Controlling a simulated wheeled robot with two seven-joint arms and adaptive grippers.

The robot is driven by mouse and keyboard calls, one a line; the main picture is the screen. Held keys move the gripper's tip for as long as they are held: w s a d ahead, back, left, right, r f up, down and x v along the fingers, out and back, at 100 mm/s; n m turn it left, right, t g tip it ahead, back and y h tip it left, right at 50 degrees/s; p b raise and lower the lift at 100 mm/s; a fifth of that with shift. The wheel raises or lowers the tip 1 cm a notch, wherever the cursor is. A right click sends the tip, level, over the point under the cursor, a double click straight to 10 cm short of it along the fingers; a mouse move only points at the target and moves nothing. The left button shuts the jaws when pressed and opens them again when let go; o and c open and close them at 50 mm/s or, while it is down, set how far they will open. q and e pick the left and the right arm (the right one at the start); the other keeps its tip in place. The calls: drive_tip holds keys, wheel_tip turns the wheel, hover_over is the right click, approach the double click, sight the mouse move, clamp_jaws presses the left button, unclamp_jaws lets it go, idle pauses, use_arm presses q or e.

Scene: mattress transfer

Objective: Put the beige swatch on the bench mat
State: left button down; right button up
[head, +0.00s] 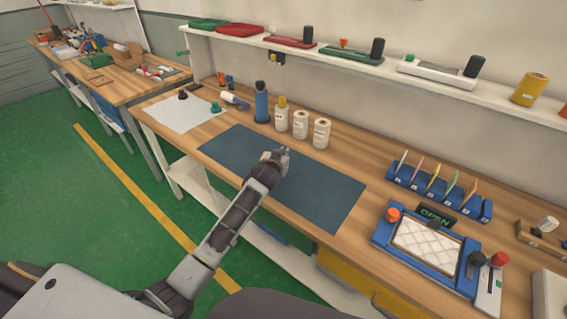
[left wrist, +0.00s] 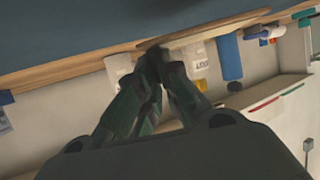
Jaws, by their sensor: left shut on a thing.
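The dark blue-grey bench mat (head: 320,190) lies flat on the wooden bench, left of its middle. My left gripper (head: 280,155) reaches over the far middle part of the mat, with its fingers together. It is shut on a thin light tan piece, which looks like the beige swatch (left wrist: 215,30), seen nearly edge-on in the left wrist view. In the head view the fingers mostly hide the piece. My left fingers (left wrist: 160,55) also show there, closed at the tips. I cannot tell whether the piece touches the mat. My right gripper is not in view.
White bottles (head: 301,125) and a blue bottle (head: 262,104) stand behind the mat. A white sheet (head: 182,112) lies to its left. A blue rack (head: 425,191) and a blue-framed device (head: 428,250) are to its right. A shelf (head: 340,62) runs above.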

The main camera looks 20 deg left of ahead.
use_arm(q)
drive_tip(key=shift+f, duration=1.75)
drive_tip(key=shift+f, duration=0.15)
drive_tip(key=c, duration=1.6)
unclamp_jaws()
drive_tip(key=shift+r, duration=0.2)
drive_tip(key=shift+v, duration=6)
drive_tip(key=shift+a, duration=0.1)
